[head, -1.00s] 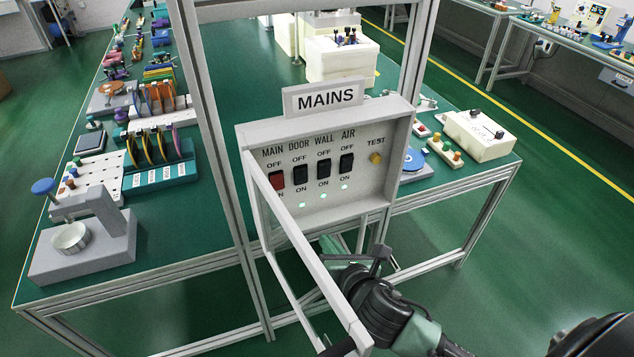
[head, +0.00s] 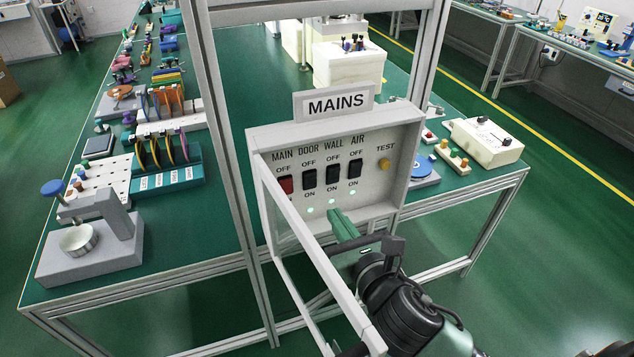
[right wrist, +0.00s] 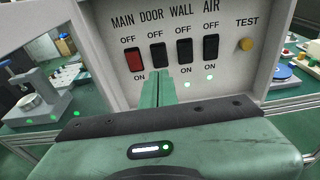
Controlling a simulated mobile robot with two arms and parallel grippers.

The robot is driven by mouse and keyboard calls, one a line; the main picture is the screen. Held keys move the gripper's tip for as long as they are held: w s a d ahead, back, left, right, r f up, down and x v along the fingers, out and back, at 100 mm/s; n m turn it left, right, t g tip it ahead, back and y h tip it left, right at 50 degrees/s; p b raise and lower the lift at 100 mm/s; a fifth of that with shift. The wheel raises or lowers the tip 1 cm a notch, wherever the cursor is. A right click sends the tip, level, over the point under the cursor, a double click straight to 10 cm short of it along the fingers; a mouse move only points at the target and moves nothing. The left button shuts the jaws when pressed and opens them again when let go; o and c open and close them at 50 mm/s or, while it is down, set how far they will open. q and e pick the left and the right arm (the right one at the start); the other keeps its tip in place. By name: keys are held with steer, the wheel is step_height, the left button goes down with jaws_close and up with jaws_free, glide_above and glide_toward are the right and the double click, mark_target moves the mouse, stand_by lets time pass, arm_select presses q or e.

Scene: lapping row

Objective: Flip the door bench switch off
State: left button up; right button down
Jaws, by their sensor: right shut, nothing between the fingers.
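The door bench switch (head: 309,179) is a black rocker under DOOR on the grey MAINS panel (head: 400,140). It also shows in the right wrist view (right wrist: 158,55). I cannot tell its tilt; a green lamp (head: 310,211) is lit below it. My right gripper (head: 335,214) is shut and empty, in front of the panel's lower part. In the right wrist view its green fingertips (right wrist: 158,78) appear just below the door switch and hide its lamp and ON label. I cannot tell whether they touch the panel. My left gripper is not in view.
A red MAIN switch (right wrist: 134,60) is left of the door switch; the black WALL switch (right wrist: 184,51) and AIR switch (right wrist: 211,47) are to its right. A yellow TEST button (head: 383,164) sits farther right. An open cover frame (head: 310,245) juts from the panel's left side.

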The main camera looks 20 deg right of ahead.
mark_target(312, 177)
steer(key=w, duration=0.4)
steer(key=w+p, duration=0.1)
steer(key=w, duration=0.2)
steer(key=w+f+p, duration=0.1)
steer(key=w, duration=0.3)
steer(key=shift+w+a, duration=0.2)
steer(key=shift+w, duration=0.15)
